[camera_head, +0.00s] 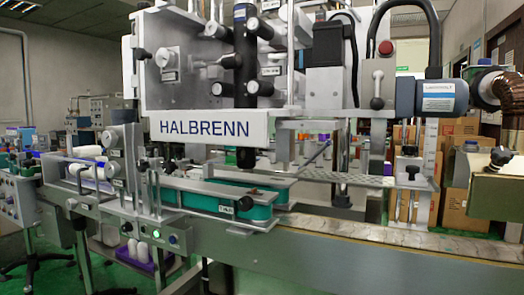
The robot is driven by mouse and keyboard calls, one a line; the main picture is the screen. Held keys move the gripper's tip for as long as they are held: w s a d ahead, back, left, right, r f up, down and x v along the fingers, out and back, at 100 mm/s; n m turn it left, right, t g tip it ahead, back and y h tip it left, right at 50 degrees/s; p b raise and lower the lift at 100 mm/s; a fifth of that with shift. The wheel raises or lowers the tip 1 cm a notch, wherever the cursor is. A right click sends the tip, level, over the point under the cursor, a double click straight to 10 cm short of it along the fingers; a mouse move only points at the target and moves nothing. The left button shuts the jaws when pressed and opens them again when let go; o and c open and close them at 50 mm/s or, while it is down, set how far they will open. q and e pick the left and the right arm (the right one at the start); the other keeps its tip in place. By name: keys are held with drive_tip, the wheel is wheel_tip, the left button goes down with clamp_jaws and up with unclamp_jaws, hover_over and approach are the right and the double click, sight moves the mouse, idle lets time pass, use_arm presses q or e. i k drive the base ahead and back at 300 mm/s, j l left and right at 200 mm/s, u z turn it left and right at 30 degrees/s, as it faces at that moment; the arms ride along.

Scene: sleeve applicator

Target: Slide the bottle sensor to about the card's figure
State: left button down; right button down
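The sleeve applicator carries a white HALBRENN panel (211,127) across its front. I cannot tell for sure which part is the bottle sensor. A pale block with a dark knob (409,171) stands at the right above the conveyor, beside an upright scale strip (430,155). Its marks are too small to read. No card with a readable figure can be made out. Neither of my grippers is in view.
The conveyor (390,243) runs along the front to the right edge. Teal side belts (215,202) sit over it. A grey motor (430,98) and a red button (385,47) are at the upper right. Boxes (459,196) stand behind.

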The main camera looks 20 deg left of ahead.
sight(178, 150)
drive_tip(key=j+z, duration=0.5)
drive_tip(key=k+j+z, duration=0.15)
drive_tip(key=j+z, duration=0.35)
drive_tip(key=k+j+z, duration=0.2)
drive_tip(key=z, duration=0.3)
